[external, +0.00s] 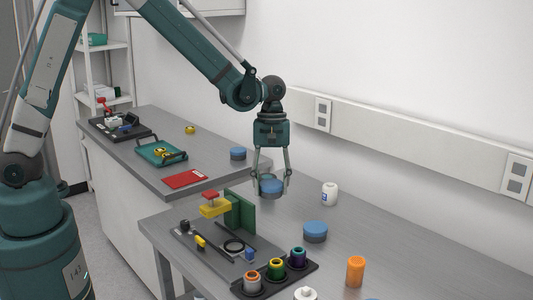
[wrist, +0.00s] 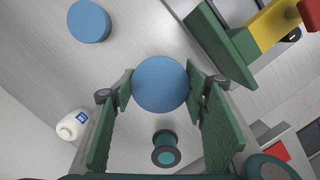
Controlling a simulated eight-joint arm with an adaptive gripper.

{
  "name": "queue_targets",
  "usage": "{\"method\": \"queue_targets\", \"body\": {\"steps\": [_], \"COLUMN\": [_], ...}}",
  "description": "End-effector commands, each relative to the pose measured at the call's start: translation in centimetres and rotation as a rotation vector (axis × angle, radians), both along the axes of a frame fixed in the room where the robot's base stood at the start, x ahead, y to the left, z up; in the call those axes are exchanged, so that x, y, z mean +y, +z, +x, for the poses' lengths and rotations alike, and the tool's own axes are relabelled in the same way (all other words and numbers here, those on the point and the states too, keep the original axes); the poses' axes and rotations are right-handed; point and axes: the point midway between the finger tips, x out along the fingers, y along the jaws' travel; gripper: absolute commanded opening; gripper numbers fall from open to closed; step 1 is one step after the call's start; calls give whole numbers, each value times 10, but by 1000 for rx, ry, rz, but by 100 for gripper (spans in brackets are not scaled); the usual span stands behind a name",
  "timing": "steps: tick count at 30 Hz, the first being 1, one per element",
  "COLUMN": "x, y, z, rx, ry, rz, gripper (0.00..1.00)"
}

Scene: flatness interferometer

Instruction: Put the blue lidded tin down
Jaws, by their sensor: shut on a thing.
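My gripper (external: 271,190) is shut on a blue lidded tin (external: 271,186), its two fingers on opposite sides. The tin looks upright and held a little above the near grey bench (external: 380,265). In the wrist view the tin's round blue top (wrist: 160,84) sits between the green finger pads. A second blue tin (external: 315,231) stands on the near bench, to the right of my gripper; it also shows at the upper left of the wrist view (wrist: 88,20). A third blue tin (external: 238,153) stands on the far bench.
A white bottle (external: 329,193) stands close right of my gripper. A green upright (external: 240,211) with a yellow arm (external: 215,207) rises from a dark plate to the left. A black holder (external: 310,267) with colored rings and an orange bottle (external: 355,270) are in front.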

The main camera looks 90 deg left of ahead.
Motion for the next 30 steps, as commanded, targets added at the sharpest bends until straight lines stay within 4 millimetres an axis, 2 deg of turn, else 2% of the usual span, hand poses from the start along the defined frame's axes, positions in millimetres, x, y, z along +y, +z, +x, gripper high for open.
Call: {"method": "queue_targets", "body": {"steps": [23,30], "x": [1,16], "y": [0,0], "z": [0,-5], "rx": [0,0], "ry": [2,49], "rz": [0,2], "gripper": [32,32]}}
